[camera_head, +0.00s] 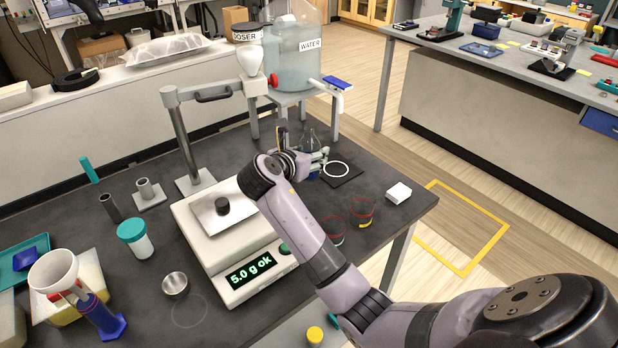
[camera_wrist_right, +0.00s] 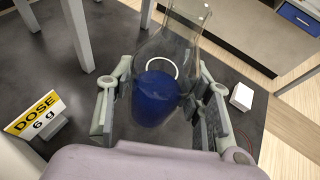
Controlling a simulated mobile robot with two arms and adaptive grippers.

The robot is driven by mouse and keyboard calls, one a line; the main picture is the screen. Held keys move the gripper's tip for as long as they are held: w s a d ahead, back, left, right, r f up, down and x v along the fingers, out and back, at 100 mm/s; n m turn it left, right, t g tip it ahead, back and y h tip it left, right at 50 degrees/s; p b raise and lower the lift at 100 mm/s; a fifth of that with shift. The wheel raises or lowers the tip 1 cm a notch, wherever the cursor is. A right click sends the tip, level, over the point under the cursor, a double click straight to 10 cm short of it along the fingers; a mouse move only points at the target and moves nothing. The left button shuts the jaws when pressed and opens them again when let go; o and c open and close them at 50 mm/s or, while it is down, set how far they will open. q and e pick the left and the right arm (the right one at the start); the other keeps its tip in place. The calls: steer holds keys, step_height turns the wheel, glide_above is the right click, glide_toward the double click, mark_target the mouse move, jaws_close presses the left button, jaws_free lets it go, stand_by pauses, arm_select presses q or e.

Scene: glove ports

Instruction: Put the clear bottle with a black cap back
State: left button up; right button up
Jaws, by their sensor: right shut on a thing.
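My right gripper (camera_head: 318,163) reaches over the far side of the dark bench. In the wrist view, its two fingers (camera_wrist_right: 160,112) are shut on a clear flask (camera_wrist_right: 185,42) with a blue lower part. The flask also shows in the head view (camera_head: 308,138), partly hidden by the gripper. A white ring (camera_head: 336,169) on a dark square mat (camera_head: 352,178) lies beside the gripper; the ring shows through the flask. My left gripper is not in view.
A balance (camera_head: 250,247) reading 5.0 g ok bears a small black piece (camera_head: 222,205). A water tank (camera_head: 293,60) stands behind. Two glass beakers (camera_head: 361,211) and a white block (camera_head: 398,193) are near the right edge.

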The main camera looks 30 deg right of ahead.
step_height(320, 180, down, 8)
steer(key=shift+r, duration=0.2)
stand_by(0.3)
steer(key=o, duration=1.5)
steer(key=shift+f, duration=0.1)
steer(key=shift+c, duration=0.2)
steer(key=shift+a, duration=0.1)
steer(key=v, duration=1.2)
steer(key=shift+b, duration=0.35)
